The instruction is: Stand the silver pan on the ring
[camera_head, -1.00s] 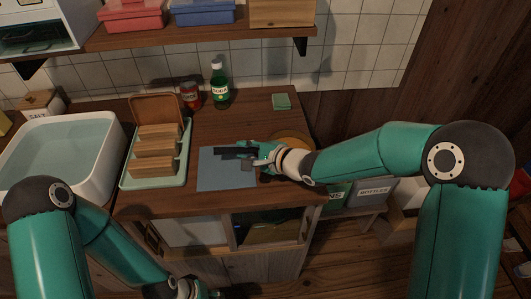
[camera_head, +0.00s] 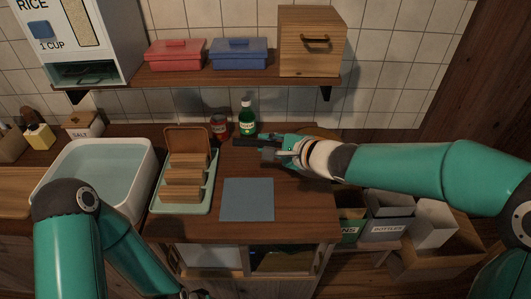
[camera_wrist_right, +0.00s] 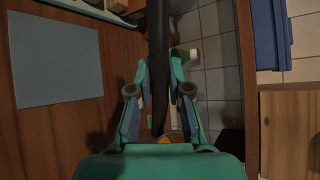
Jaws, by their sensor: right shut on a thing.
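My right gripper (camera_head: 285,150) is above the back right of the wooden counter, behind the blue mat. It is shut on a long dark bar-like thing (camera_head: 245,142), which points left from the fingers. In the right wrist view the bar (camera_wrist_right: 158,35) runs between the two fingers (camera_wrist_right: 160,85). I cannot tell whether it belongs to the silver pan; no silver pan body shows clearly. A round orange-brown thing (camera_head: 318,132) shows partly behind the right gripper. I cannot make out a ring. My left gripper (camera_head: 188,293) is cut off at the bottom edge.
A blue mat (camera_head: 247,199) lies bare on the counter. Left are a green rack (camera_head: 182,209) with brown slabs and a white basin (camera_head: 148,163). A green bottle (camera_head: 247,119) and a red jar (camera_head: 219,127) stand behind. A shelf (camera_head: 210,90) hangs above.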

